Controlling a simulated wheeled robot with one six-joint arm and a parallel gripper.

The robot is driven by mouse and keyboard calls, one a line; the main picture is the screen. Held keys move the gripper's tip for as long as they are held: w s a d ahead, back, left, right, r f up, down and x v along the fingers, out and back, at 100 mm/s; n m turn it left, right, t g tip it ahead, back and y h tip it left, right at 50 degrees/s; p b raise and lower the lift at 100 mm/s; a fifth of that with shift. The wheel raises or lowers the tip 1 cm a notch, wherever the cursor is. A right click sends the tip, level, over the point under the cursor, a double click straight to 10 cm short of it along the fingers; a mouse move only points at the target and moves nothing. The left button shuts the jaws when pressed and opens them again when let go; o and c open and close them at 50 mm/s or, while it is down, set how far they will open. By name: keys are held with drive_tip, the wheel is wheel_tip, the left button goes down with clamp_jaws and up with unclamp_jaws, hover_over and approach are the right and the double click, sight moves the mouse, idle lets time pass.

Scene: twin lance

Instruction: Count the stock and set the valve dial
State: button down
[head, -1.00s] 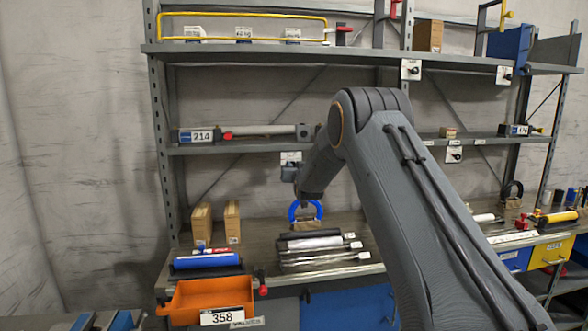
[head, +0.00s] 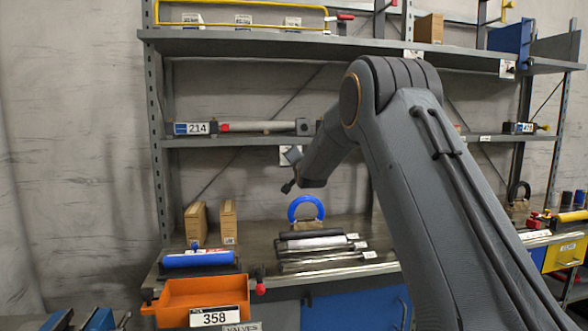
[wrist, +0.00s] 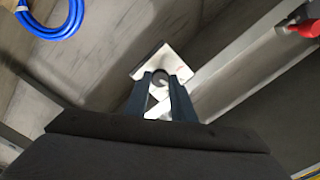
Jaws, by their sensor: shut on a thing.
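A white dial plate (head: 284,160) hangs below the front edge of the middle shelf, partly hidden by my wrist. It also shows in the wrist view (wrist: 150,66), tilted, with a dark round knob (wrist: 160,76) at its middle. My gripper (wrist: 161,82) has its two dark fingers on either side of the knob and is shut on it. The dial's pointer setting cannot be read. More white dial plates sit along the upper shelf edge, one at the right (head: 507,68). Stock on the counter includes two cardboard boxes (head: 196,223) and several rods (head: 320,243).
An orange bin (head: 190,294) with a 358 tag stands at the counter front. A blue ring (head: 306,204) stands behind the rods. The middle shelf (head: 230,141) carries a 214 tag and a long grey tool. My arm blocks much of the right side.

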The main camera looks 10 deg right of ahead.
drive_tip(key=shift+m+b, duration=0.85)
drive_tip(key=shift+m, duration=0.25)
drive_tip(key=c, duration=1.5)
unclamp_jaws()
drive_tip(key=shift+s, duration=0.1)
drive_tip(key=shift+s+b, duration=1.05)
drive_tip(key=shift+s, duration=2.8)
